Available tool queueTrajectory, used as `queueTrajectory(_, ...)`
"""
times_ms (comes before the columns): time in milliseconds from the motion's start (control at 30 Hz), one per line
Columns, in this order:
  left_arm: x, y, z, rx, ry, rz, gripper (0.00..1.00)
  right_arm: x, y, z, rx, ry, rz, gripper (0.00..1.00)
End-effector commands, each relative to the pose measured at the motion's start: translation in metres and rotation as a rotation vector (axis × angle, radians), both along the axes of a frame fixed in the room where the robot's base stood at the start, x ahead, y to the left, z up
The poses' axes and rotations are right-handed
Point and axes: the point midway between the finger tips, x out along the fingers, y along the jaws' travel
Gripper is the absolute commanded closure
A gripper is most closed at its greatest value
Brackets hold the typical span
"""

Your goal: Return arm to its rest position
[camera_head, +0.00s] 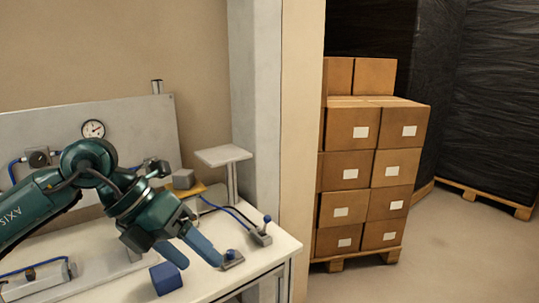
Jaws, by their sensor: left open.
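My left arm, dark green, comes in from the left above the white bench. My left gripper (204,266) points down and to the right over the bench, its two blue fingers apart with nothing visible between them. A blue block (166,279) shows just below the fingers near the bench's front. I cannot tell how far above the bench top the fingertips are. My right gripper is not in view. No tape reel can be made out.
The bench (235,275) carries a grey panel with a gauge (93,129), a raised plate on a post (223,155) and a small lever fixture (260,233). A pillar (258,80) rises behind. Stacked cartons (345,170) stand on a pallet at right, with open floor beyond.

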Motion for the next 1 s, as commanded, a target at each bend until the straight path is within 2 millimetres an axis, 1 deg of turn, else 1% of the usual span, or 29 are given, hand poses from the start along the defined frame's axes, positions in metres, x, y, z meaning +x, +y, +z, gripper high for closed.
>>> queueTrajectory(33,-0.011,-0.022,-0.009,-0.100,0.054,-0.044,0.33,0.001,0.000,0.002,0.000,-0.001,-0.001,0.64)
queueTrajectory(100,-0.027,-0.052,-0.013,-0.267,0.129,-0.089,0.33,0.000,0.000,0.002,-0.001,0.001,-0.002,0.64)
queueTrajectory(167,-0.040,-0.076,-0.013,-0.432,0.203,-0.109,0.33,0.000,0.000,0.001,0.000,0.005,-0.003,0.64)
queueTrajectory(200,-0.047,-0.089,-0.011,-0.548,0.255,-0.108,0.33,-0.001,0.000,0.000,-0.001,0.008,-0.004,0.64)
queueTrajectory(300,-0.056,-0.112,0.000,-0.832,0.383,-0.059,0.33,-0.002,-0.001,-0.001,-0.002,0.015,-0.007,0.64)
queueTrajectory(367,-0.055,-0.119,0.005,-0.998,0.460,0.006,0.33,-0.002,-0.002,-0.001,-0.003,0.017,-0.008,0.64)
queueTrajectory(433,-0.048,-0.120,0.008,-1.179,0.549,0.114,0.33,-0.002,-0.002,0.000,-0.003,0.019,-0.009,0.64)
queueTrajectory(500,-0.035,-0.114,0.004,-1.343,0.635,0.258,0.33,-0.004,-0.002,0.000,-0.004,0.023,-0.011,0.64)
queueTrajectory(567,-0.024,-0.104,-0.007,-1.467,0.709,0.406,0.33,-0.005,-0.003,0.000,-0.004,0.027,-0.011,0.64)
queueTrajectory(600,-0.015,-0.096,-0.018,-1.538,0.757,0.517,0.33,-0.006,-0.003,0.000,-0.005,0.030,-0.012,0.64)
queueTrajectory(667,-0.005,-0.082,-0.041,-1.628,0.826,0.701,0.33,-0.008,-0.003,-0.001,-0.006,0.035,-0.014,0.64)
queueTrajectory(700,0.000,-0.071,-0.061,-1.673,0.871,0.833,0.33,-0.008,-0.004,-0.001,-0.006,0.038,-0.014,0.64)
queueTrajectory(767,0.003,-0.054,-0.097,-1.720,0.939,1.045,0.33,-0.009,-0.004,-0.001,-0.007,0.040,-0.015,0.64)
queueTrajectory(800,0.001,-0.043,-0.123,-1.735,0.984,1.194,0.33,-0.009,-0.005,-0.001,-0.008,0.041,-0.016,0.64)
queueTrajectory(867,-0.009,-0.026,-0.166,-1.732,1.047,1.421,0.33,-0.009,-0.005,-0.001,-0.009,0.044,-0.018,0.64)
queueTrajectory(900,-0.019,-0.017,-0.193,-1.715,1.086,1.562,0.33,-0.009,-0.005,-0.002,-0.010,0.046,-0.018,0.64)
queueTrajectory(967,-0.037,-0.005,-0.230,-1.674,1.138,1.753,0.33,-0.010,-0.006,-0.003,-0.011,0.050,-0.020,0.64)
queueTrajectory(1000,-0.051,0.002,-0.251,-1.639,1.169,1.869,0.33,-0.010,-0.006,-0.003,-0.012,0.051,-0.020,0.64)
